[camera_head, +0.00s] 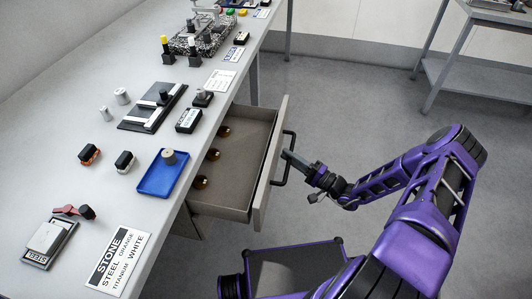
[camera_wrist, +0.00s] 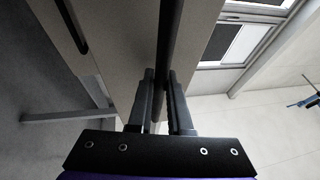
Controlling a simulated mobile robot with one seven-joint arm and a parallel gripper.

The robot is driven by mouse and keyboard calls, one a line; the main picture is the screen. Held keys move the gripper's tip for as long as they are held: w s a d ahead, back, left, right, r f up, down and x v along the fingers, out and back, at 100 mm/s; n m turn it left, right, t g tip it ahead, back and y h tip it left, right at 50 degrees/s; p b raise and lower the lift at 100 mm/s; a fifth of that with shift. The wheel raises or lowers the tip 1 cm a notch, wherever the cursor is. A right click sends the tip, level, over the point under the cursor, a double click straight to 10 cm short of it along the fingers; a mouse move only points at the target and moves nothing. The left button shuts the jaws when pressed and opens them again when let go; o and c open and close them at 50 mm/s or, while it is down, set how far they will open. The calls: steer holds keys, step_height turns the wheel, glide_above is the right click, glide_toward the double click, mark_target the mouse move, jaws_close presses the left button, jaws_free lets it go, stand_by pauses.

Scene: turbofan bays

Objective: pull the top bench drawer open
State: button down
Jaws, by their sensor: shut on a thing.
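The top bench drawer (camera_head: 232,178) stands well out from under the bench, with its inside in view in the head view. It holds several small round brownish things. Its front panel (camera_head: 270,168) carries a dark bar handle (camera_head: 289,150). My gripper (camera_head: 291,160) is at the handle, reaching in from the right. In the wrist view my gripper (camera_wrist: 160,85) has its two fingers on either side of the dark handle bar (camera_wrist: 168,40) and is shut on it. The handle of a lower front (camera_wrist: 72,25) shows at the upper left of the wrist view.
The grey bench top (camera_head: 75,135) bears a blue tray (camera_head: 152,184), a black fixture (camera_head: 140,122), a sign with STONE and STEEL (camera_head: 118,262) and several small parts. Another table (camera_head: 480,80) stands at the upper right. The floor (camera_head: 350,100) between is clear.

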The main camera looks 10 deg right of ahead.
steer(key=s+d+b, duration=0.1)
steer(key=s+d, duration=0.2)
steer(key=d, duration=0.5)
steer(key=shift+s+d+b, duration=0.15)
steer(key=shift+d+b, duration=0.15)
steer(key=shift+d, duration=0.1)
steer(key=c, duration=0.8)
jaws_free()
steer(key=shift+c, duration=0.2)
steer(key=b+v, duration=0.1)
steer(key=v, duration=1.6)
steer(key=shift+d, duration=0.15)
steer(key=shift+s+f, duration=0.1)
steer(key=shift+f, duration=0.05)
